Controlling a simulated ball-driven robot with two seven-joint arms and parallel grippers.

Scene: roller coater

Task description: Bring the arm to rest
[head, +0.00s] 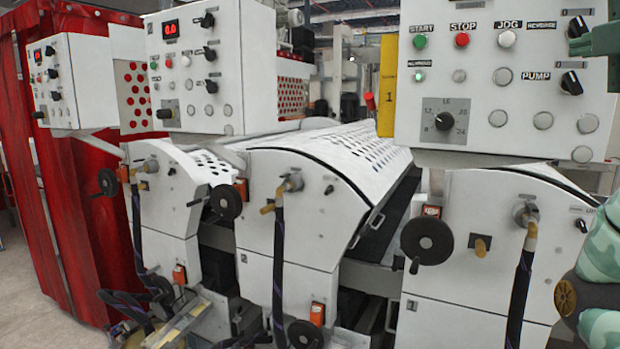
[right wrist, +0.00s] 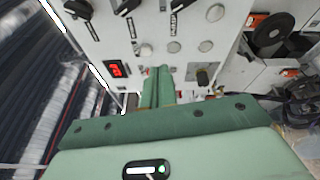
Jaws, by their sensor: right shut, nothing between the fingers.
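My right gripper (head: 577,45) shows as a green piece at the top right edge of the head view, in front of the right control panel (head: 480,130). In the right wrist view the gripper (right wrist: 158,72) has its green fingers together with nothing between them, pointing at a white panel (right wrist: 150,25) with knobs and buttons. Whether the fingertips touch the panel cannot be told. My camouflage-patterned right arm (head: 600,270) shows at the lower right of the head view. My left gripper is not in view.
The right panel has a green start button (head: 420,41), a red stop button (head: 462,40) and a pump knob (head: 571,83). White coater housings (head: 300,200) with handwheels (head: 427,241) and hoses stand below. A red curtain (head: 60,170) hangs at the left.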

